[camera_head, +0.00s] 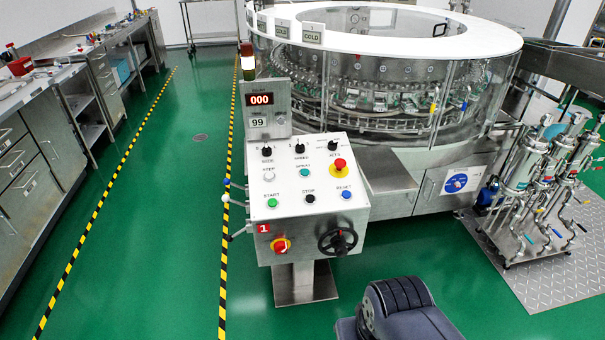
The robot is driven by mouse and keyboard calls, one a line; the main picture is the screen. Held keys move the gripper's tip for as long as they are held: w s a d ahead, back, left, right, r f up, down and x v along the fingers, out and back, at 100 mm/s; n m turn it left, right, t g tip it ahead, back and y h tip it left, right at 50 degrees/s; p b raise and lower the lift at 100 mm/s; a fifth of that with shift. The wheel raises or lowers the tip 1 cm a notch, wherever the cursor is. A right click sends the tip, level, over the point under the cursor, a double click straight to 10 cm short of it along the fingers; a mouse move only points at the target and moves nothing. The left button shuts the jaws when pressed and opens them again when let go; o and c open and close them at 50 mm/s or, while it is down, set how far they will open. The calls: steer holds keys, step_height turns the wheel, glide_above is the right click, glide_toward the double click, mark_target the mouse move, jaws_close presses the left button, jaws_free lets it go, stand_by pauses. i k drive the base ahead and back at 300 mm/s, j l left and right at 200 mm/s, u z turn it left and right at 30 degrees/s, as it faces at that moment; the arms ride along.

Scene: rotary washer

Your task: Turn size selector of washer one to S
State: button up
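Washer one's control panel (325,215) stands on a pedestal in the middle of the head view, with a red plate marked 1 (263,228) on its front. The size selector (267,151) is a small black knob at the panel's upper left, with a label below that seems to read SIZE. Its pointer direction and position letters are too small to read. The washer (390,92) is a large round steel machine with a white top ring behind the panel. My gripper is not in view.
Two similar black knobs (300,148) (333,146) sit right of the selector. A red emergency button (340,163), coloured push buttons, a red-yellow switch (281,245) and a black handwheel (338,241) share the panel. Green floor (150,270) is open to the left, before steel benches (45,120).

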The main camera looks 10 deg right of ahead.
mark_target(266, 150)
steer(key=i+j+u, duration=0.15)
steer(key=i+u, duration=0.25)
steer(key=i, duration=1.45)
